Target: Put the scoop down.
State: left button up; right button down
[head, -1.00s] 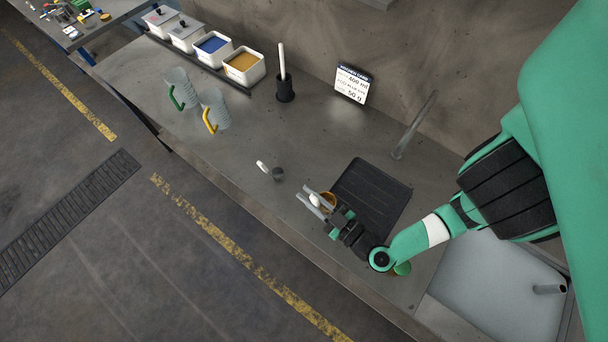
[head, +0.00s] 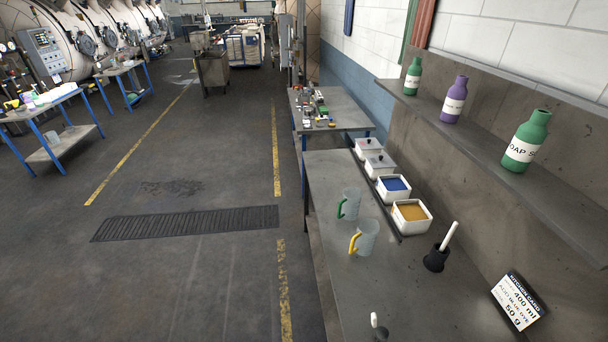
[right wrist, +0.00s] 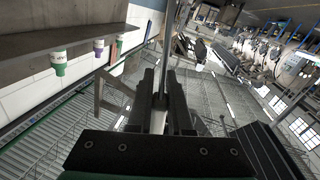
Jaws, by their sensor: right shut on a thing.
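My right gripper (right wrist: 163,98) shows in the right wrist view, its dark fingers close together around a slim, pale metallic piece (right wrist: 157,121), which I take for the scoop's handle. Its far end is not clear to see.
Two clear jugs, one green-handled (head: 350,204) and one yellow-handled (head: 364,238), stand on the bench. Beside them are tubs of blue (head: 394,188) and ochre powder (head: 411,214). A black holder (head: 436,258) with a white stick and a recipe card (head: 518,301) stand farther right.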

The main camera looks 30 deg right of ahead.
pick_arm(q)
notch_tip(320, 180, up, 2)
jog(key=shift+r+p, duration=0.25)
jog(key=shift+p, duration=0.15)
pick_arm(e)
jog(key=w+a+r+n+t+y, duration=0.3)
jog(key=w+a+r+n+y, duration=0.1)
jog(key=w+a+r, duration=0.3)
jog(key=shift+w+a+r+y, duration=0.25)
jog(key=shift+a+y, duration=0.05)
jog(key=shift+y, duration=0.6)
